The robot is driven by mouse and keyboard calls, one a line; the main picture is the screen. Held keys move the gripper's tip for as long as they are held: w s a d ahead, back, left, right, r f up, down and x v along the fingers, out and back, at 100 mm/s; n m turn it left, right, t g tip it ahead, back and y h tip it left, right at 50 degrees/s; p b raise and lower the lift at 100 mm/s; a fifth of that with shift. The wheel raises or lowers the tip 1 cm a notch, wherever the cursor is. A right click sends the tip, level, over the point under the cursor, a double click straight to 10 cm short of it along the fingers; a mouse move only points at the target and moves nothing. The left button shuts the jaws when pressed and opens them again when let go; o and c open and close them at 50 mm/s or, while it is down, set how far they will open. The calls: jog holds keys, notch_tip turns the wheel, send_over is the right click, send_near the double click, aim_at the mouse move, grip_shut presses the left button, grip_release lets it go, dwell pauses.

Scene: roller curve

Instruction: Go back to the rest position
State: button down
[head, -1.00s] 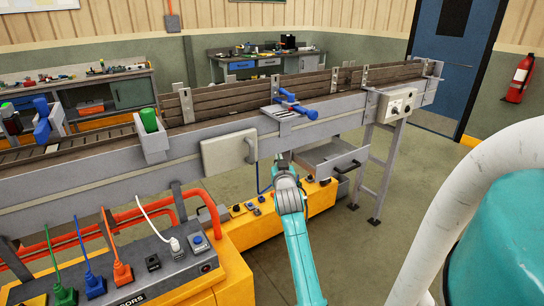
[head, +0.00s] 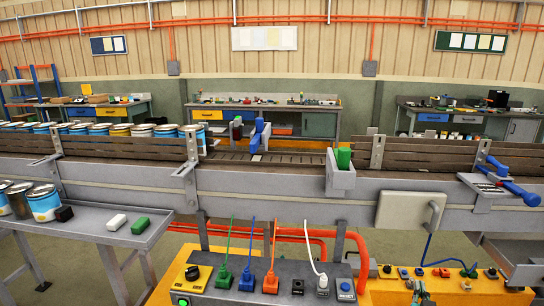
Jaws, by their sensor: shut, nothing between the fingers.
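The task names no other object. In front of me runs the roller conveyor (head: 270,209), spanning the picture from left to right. A green block (head: 343,158) stands in a grey holder (head: 340,182) on its near rail. A blue clamp-like part with a handle (head: 512,183) lies at the right end of the rail.
Paint cans (head: 42,203) and small blocks stand on a side table (head: 95,230) at left. An open drawer (head: 508,262) juts out at right. Workbenches line the back wall.

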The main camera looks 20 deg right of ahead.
jog(key=s+a+f+n+t+y, duration=0.1)
jog(key=s+a+f+n+y, duration=0.15)
jog(key=a, duration=0.65)
jog(key=s+a+f+n+t+y, duration=0.15)
jog(key=s+a+f, duration=0.25)
jog(key=a, duration=0.5)
jog(key=s+a+f+n+t+y, duration=0.15)
jog(key=s+a+f, duration=0.25)
jog(key=a, duration=0.5)
jog(key=s+a+r+n+y, duration=0.1)
jog(key=s+a+r+y, duration=0.1)
jog(key=s+a, duration=0.5)
jog(key=s+a+r+n+g+y, duration=0.1)
jog(key=s+a+y, duration=0.4)
jog(key=s, duration=0.8)
notch_tip(320, 180, up, 2)
jog(key=shift+a+r+n, duration=0.25)
jog(key=shift+a+n, duration=0.5)
jog(key=shift+a, duration=0.3)
